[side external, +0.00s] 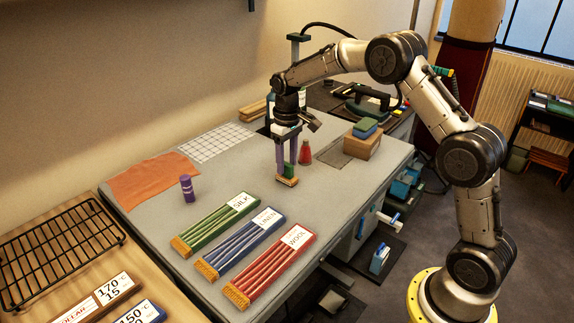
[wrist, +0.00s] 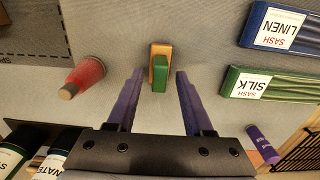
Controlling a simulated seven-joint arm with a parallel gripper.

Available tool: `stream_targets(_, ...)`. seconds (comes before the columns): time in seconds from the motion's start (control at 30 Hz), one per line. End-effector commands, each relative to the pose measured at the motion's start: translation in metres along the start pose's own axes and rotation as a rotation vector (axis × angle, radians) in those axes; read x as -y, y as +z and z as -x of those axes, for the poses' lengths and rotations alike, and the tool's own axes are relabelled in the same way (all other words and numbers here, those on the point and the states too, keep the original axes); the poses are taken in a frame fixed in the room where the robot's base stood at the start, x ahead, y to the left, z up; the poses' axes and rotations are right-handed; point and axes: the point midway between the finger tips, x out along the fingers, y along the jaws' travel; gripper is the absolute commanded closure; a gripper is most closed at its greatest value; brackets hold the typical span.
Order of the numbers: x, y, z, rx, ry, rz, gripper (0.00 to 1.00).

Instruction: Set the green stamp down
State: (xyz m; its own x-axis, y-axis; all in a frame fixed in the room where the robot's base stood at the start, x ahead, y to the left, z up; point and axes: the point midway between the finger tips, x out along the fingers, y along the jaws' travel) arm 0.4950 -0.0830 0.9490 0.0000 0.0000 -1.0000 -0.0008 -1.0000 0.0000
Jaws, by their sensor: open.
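The green stamp (side external: 287,181), a green handle on an orange-tan base, stands on the grey table below my gripper. In the wrist view the stamp (wrist: 160,72) shows between the tips of my two purple fingers, with clear gaps on both sides. My gripper (side external: 286,172) points down over it, jaws open, and in the wrist view my gripper (wrist: 159,73) holds nothing. The base looks flat on the table; its underside is hidden.
A red bottle (side external: 305,153) stands close behind the stamp. The silk (side external: 221,222), linen (side external: 241,243) and wool (side external: 270,268) sash trays lie in front. A purple cylinder (side external: 187,188) stands at left, and a wooden box (side external: 362,145) at right.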

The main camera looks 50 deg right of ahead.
Motion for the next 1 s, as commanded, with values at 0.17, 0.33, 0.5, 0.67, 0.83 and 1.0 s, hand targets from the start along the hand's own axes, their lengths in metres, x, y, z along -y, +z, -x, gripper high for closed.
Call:
stream_targets(0.17, 0.0, -0.001, 0.037, -0.006, 0.001, 0.0, 0.48)
stream_targets(0.33, 0.0, -0.001, 0.072, -0.006, 0.001, 0.0, 0.48)
stream_targets(0.5, 0.0, -0.001, 0.096, -0.003, 0.0, 0.0, 0.48)
stream_targets(0.67, 0.0, 0.0, 0.107, -0.001, 0.0, 0.0, 0.48)
stream_targets(0.83, 0.001, 0.002, 0.112, -0.004, 0.001, 0.0, 0.48)
stream_targets(1.0, 0.013, 0.028, 0.139, -0.051, 0.008, 0.002, 0.48)
